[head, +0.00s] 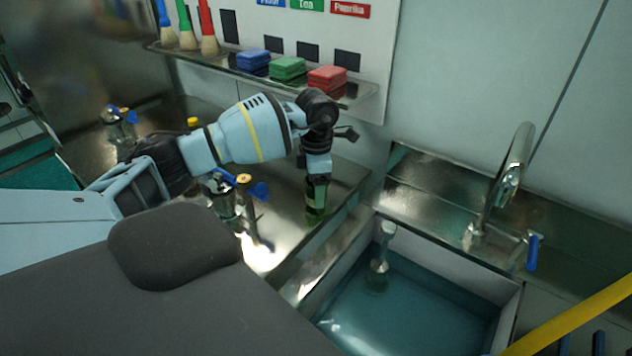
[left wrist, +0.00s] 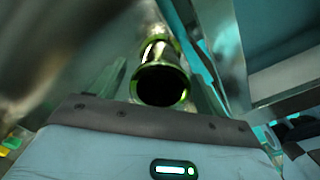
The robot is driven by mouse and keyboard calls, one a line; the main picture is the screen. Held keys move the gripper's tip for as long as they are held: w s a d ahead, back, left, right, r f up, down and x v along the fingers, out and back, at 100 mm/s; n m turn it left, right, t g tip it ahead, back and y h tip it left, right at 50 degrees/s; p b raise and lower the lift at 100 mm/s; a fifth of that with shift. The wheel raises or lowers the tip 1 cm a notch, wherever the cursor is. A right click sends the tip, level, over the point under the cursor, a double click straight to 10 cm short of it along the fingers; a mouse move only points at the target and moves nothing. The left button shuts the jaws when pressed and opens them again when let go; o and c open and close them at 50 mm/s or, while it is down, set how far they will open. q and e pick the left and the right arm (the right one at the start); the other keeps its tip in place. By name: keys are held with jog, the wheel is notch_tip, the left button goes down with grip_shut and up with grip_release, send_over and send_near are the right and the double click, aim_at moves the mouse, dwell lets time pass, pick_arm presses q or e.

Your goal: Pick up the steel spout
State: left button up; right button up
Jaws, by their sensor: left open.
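The steel spout (head: 316,203) is a short shiny tube on the steel counter, left of the sink, tinted green by reflection. My left gripper (head: 316,181) points down at it from above and hides its upper part. In the left wrist view the spout (left wrist: 160,72) shows its round, dark open end, between the two fingers of my left gripper (left wrist: 160,95). The fingers are open, one on each side of it. Whether either finger touches it I cannot tell. My right gripper is not in view.
A water-filled sink (head: 302,290) holds an upright steel piece (head: 381,255). A tap (head: 511,165) stands behind it. Blue-handled steel fittings (head: 240,190) stand left of the spout, below my arm. A wall shelf (head: 225,63) holds brushes and coloured pads (head: 288,67). A yellow bar (head: 580,315) crosses the lower right.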

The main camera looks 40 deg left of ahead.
pick_arm(q)
jog(key=c, duration=1.2)
jog(key=shift+c, duration=0.2)
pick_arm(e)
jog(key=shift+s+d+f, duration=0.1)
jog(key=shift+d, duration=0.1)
pick_arm(q)
jog(key=shift+r, duration=0.1)
jog(key=shift+w+r, duration=0.1)
jog(key=shift+r, duration=0.35)
notch_tip(320, 180, up, 2)
jog(key=shift+r, duration=0.1)
jog(key=s+d+r, duration=0.1)
jog(key=s+d, duration=0.9)
jog(key=s, duration=0.2)
jog(key=shift+s+d+r+b, duration=0.2)
jog(key=shift+r+b, duration=0.15)
jog(key=shift+r, duration=0.05)
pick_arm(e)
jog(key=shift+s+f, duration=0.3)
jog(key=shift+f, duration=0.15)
pick_arm(q)
jog(key=shift+w, duration=0.1)
